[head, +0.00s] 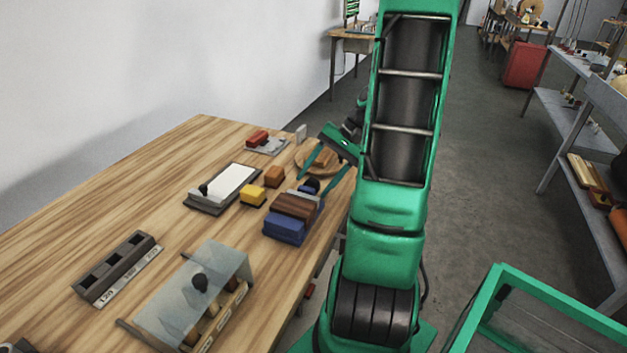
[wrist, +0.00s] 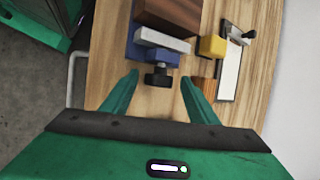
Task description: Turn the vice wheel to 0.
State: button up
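The blue vice (head: 285,230) stands near the right edge of the wooden table, with a brown block (head: 297,205) between its jaws. It also shows in the wrist view (wrist: 133,53). Its black wheel (wrist: 158,78) is on the end facing my gripper; the wheel (head: 312,185) is partly hidden in the head view. My gripper (wrist: 159,77) is open and empty, its green fingers on either side of the wheel with gaps. In the head view my gripper (head: 311,192) reaches down at the vice's far end. I cannot read any mark or number on the wheel.
A yellow block (head: 253,195), an orange block (head: 274,176) and a sharpening stone in a tray (head: 208,207) lie left of the vice. A clear-covered box (head: 215,285) and a slotted rack (head: 118,267) stand nearer.

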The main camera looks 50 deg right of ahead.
jog(key=v, duration=1)
jog(key=shift+d+r, duration=0.2)
jog(key=shift+r, duration=0.15)
jog(key=shift+s+f, duration=0.1)
